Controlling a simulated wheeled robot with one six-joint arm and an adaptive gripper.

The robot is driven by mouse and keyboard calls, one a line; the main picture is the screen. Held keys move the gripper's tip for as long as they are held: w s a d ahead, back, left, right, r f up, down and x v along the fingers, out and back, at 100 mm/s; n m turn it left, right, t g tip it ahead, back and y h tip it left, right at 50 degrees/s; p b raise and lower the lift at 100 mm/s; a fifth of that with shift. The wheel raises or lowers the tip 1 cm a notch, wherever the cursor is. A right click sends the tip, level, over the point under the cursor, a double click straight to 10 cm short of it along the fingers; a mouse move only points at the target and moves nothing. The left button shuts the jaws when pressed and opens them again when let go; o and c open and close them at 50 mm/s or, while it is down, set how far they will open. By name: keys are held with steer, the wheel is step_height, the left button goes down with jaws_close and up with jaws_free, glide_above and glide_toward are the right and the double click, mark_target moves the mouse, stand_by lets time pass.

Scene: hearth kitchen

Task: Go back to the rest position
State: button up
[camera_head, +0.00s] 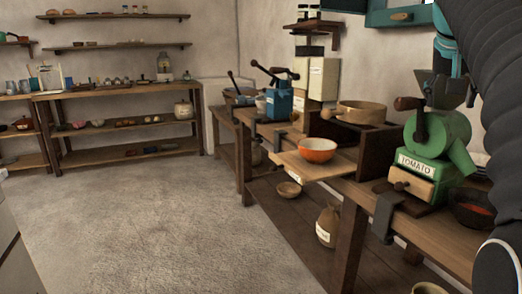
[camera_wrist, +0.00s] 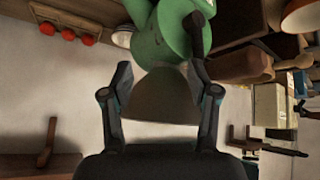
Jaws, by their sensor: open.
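My gripper (camera_wrist: 158,70) is open in the wrist view, its two dark fingers spread apart. The grey-brown hopper of the green tomato mill (camera_wrist: 165,30) shows in the gap between the fingers. I cannot tell how far beyond the fingertips it is. I see nothing held. In the head view my dark, ribbed arm comes down along the right edge. A teal-banded part of it shows above the green mill (camera_head: 437,135), which is labelled TOMATO and stands on the workbench. The fingers are not clear in the head view.
The wooden workbench (camera_head: 420,222) runs along the right, with an orange bowl (camera_head: 317,150), a blue mill (camera_head: 278,104), a wooden pan (camera_head: 362,112) and a dark bowl of red content (camera_head: 471,208). Shelves (camera_head: 120,89) stand at the back left. The grey floor (camera_head: 150,220) is open at centre left.

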steer(key=s+a+f+n+y, duration=0.1)
steer(key=s+a+f+n, duration=0.15)
steer(key=a+f, duration=0.55)
steer(key=s+a+f+n+y, duration=0.1)
steer(key=s+a+f+y, duration=0.15)
steer(key=f, duration=0.95)
steer(key=s+a+f+n, duration=0.1)
steer(key=s+a+f, duration=0.4)
steer(key=s+f, duration=0.2)
steer(key=s+a+f+n+y, duration=0.1)
steer(key=s+a+f+n, duration=0.1)
steer(key=s+a+f, duration=0.4)
steer(key=shift+s+a+f, duration=0.15)
steer(key=shift+s+f, duration=1.1)
steer(key=shift+s, duration=0.3)
